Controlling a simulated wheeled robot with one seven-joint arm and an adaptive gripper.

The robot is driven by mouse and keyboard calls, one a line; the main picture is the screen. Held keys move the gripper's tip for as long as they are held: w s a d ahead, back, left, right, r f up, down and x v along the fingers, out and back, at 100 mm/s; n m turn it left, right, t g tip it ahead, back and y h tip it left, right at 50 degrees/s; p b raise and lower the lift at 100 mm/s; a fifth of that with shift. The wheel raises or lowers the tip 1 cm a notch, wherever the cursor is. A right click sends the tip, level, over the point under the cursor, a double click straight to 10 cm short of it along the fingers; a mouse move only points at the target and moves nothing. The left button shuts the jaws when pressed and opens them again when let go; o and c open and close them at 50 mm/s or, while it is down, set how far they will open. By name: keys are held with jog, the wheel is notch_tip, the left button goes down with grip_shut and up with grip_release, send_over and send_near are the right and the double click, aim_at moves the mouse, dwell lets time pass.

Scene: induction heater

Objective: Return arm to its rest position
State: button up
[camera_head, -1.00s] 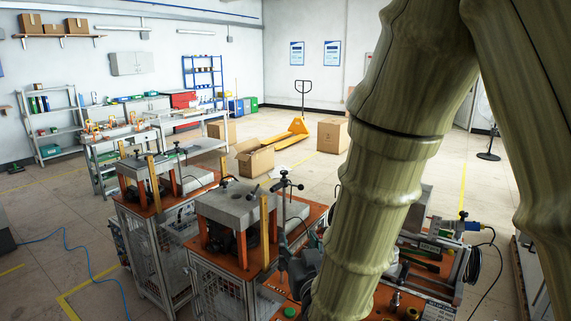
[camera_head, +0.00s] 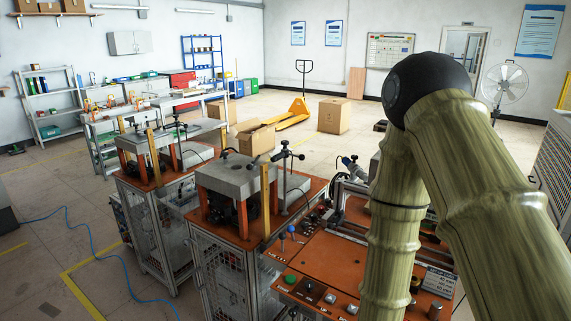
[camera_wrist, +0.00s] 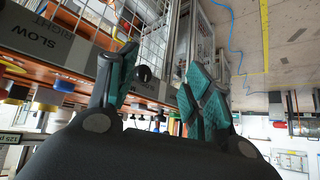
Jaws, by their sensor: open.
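My gripper (camera_wrist: 162,88) is open in the wrist view, its two teal-padded fingers spread apart. I see no object gripped; a small dark round part shows between the fingers, apparently behind them. My arm (camera_head: 440,150) stands bent on the right of the head view, its dark elbow joint at the top. The lower link comes down in front of the orange bench (camera_head: 335,262). My gripper cannot be seen in the head view. The wrist view is turned over, with a grey strip (camera_wrist: 75,62) marked "SLOW" at its left.
Coloured buttons line the orange bench's front, including a green one (camera_head: 290,280). A grey-topped machine (camera_head: 235,177) stands left of my arm. A blue hose (camera_head: 85,257) lies on the left floor. Cartons (camera_head: 333,116) and a yellow pallet jack (camera_head: 292,115) stand farther back.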

jog(key=s+d+f+g+b, duration=0.2)
jog(key=s+d+f+g, duration=0.2)
jog(key=s+f, duration=0.7)
jog(key=s+d+f+g+h+b, duration=0.1)
jog(key=s+d+f+g, duration=0.3)
jog(key=s+f, duration=0.8)
jog(key=shift+s+d+f+m+b, duration=0.3)
jog(key=shift+s+d+m+b, duration=0.15)
jog(key=shift+s+d, duration=0.35)
